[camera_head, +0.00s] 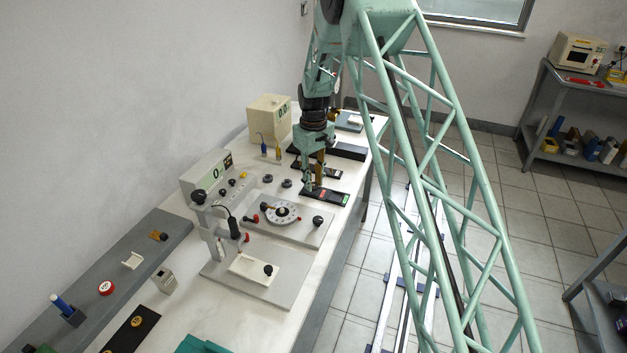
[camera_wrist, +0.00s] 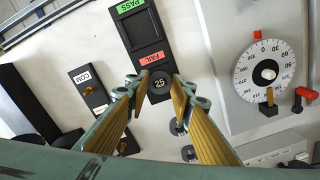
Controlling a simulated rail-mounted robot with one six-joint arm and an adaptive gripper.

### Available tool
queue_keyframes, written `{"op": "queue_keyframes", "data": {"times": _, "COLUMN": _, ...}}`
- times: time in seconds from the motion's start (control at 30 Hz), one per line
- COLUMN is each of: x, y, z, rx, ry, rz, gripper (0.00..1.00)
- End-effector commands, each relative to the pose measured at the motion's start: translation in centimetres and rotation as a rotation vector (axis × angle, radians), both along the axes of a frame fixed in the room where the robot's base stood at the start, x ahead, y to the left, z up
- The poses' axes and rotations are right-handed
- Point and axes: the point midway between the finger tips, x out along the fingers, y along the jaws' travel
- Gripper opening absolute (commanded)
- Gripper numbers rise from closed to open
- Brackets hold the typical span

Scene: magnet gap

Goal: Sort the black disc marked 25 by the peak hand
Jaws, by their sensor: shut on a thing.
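The black disc marked 25 (camera_wrist: 160,85) is between my gripper's fingertips in the wrist view, its number facing up. My gripper (camera_wrist: 160,88) is shut on it. The disc is at the FAIL end of a black tray (camera_wrist: 141,32), beside the red FAIL label (camera_wrist: 152,58); the green PASS label (camera_wrist: 131,6) is at the far end. I cannot tell whether the disc touches the tray.
Dark round pieces (camera_head: 267,179) lie on the white bench left of my gripper. A black plate labelled COM (camera_wrist: 92,94) is left of the tray in the wrist view. The grey dial base (camera_head: 302,228) and a meter box (camera_head: 206,175) stand nearby. A cream box (camera_head: 268,117) stands behind.

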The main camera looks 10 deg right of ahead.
Motion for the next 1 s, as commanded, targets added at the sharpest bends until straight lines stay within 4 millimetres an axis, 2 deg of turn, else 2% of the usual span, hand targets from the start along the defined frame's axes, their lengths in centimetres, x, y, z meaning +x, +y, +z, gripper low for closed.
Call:
{"op": "queue_keyframes", "data": {"times": 0.3, "x": 0.01, "y": 0.0, "z": -1.03, "rx": 0.0, "ry": 0.0, "rz": 0.0, "gripper": 0.12}}
{"op": "queue_keyframes", "data": {"times": 1.0, "x": 0.01, "y": 0.0, "z": -1.15, "rx": 0.0, "ry": 0.0, "rz": 0.0, "gripper": 0.12}}
